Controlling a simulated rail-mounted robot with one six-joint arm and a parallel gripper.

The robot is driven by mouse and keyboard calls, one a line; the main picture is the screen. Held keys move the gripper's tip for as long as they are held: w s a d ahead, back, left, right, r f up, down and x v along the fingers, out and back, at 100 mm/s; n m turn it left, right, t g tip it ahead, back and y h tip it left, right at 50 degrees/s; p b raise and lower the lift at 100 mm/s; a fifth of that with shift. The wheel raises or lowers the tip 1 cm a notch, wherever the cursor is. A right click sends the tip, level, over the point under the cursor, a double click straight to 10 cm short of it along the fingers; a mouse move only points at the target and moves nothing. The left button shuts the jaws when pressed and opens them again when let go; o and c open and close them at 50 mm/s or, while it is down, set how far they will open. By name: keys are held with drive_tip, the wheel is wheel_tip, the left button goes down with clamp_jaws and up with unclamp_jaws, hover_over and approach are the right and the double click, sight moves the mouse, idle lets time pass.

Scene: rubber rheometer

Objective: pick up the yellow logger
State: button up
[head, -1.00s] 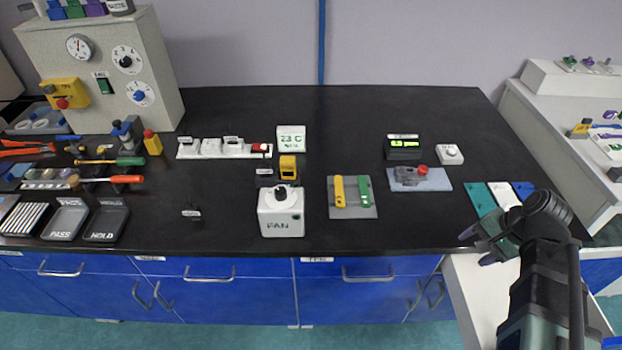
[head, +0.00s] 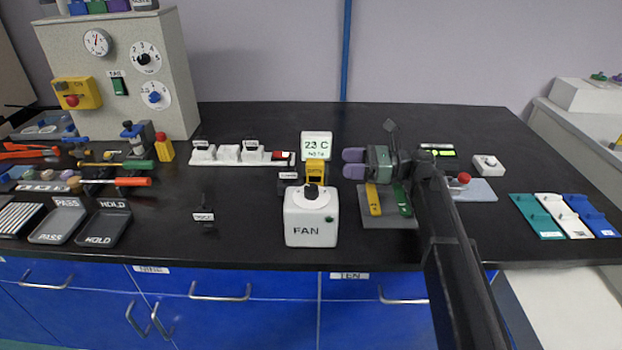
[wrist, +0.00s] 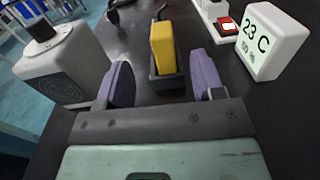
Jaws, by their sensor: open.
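The yellow logger (head: 316,172) stands upright in a dark cradle (wrist: 165,79) behind the white FAN box (head: 311,222). In the wrist view the logger (wrist: 162,46) is straight ahead, roughly centred between my fingers. My gripper (head: 353,164) is open and empty, with its two purple fingers pointing left at the logger from its right side. The fingers are apart from the logger, with a short gap left. The FAN box hides the cradle's lower part in the head view.
The 23 C display (head: 317,146) stands just behind the logger, and a white strip (head: 230,157) with a red switch lies to its left. A grey plate (head: 398,221) with a yellow and a green bar lies under my gripper.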

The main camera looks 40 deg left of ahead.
sight(315, 161)
drive_tip(key=x, duration=0.9)
drive_tip(key=c, duration=1)
drive_tip(key=shift+c, duration=0.2)
wheel_tip(315, 161, up, 20)
drive_tip(key=p, duration=2)
